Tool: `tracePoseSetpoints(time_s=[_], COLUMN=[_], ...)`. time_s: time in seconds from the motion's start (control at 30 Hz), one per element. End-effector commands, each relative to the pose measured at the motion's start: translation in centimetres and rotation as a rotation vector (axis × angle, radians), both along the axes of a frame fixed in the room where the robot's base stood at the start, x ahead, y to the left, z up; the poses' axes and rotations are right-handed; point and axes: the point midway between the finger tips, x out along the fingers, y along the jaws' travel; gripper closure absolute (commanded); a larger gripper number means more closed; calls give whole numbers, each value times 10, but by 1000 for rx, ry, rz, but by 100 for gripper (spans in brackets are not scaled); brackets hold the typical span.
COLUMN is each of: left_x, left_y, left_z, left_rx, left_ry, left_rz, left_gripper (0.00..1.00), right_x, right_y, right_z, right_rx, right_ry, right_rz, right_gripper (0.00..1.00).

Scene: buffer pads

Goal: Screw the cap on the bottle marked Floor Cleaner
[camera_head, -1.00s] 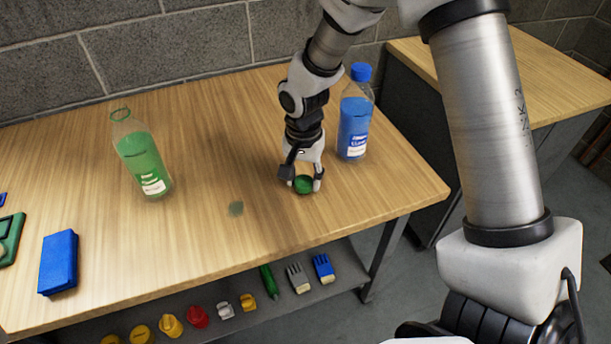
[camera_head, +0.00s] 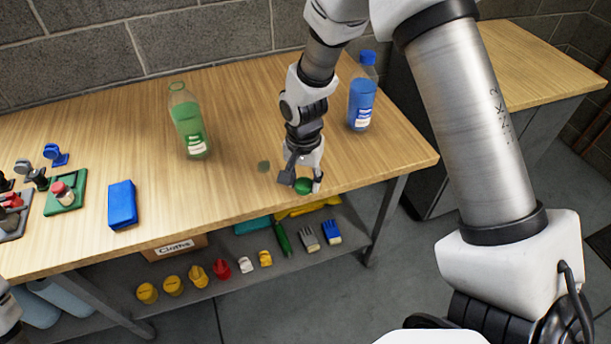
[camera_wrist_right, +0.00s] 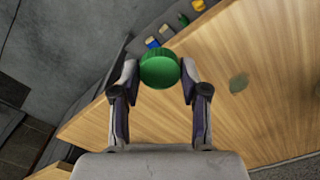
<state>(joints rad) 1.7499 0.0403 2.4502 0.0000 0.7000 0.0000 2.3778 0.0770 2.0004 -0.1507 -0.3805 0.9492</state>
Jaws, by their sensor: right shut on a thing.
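A green bottle (camera_head: 188,122) stands upright on the table at the back, its neck open with no cap on it. A blue bottle (camera_head: 362,95) stands to the right with a blue cap (camera_head: 368,58) on. The labels are too small to read. My right gripper (camera_head: 303,185) is shut on a green cap (camera_head: 304,186) near the table's front edge, right of and in front of the green bottle. The cap sits between the two fingertips in the right wrist view (camera_wrist_right: 160,69). My left gripper is not in view.
A blue block (camera_head: 122,204) and a green plate (camera_head: 66,194) with small items lie at the left of the table. A dull green spot (camera_head: 264,166) marks the wood. Several coloured things and a Cloths box (camera_head: 175,247) are on the shelf below. A second table (camera_head: 540,65) stands at right.

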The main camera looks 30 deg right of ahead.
Motion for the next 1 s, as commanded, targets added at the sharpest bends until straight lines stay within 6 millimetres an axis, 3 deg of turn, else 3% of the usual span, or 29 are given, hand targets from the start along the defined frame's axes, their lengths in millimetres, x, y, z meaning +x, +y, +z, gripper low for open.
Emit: tracePoseSetpoints(time_s=[0.37,0.47,0.73,0.83,1.0], left_x=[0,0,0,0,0], left_y=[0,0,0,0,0], left_z=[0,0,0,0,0], left_rx=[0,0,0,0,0], left_ry=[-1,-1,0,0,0], left_rz=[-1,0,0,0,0], left_gripper=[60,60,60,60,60], right_x=[1,6,22,25,26], right_y=[2,11,59,68,71], right_z=[-1,-5,-29,-33,-34], right_rx=[-1,-7,-7,-4,-3], right_ry=[0,2,6,1,0], right_rz=[26,146,718,830,865], right_gripper=[66,66,66,66,66])
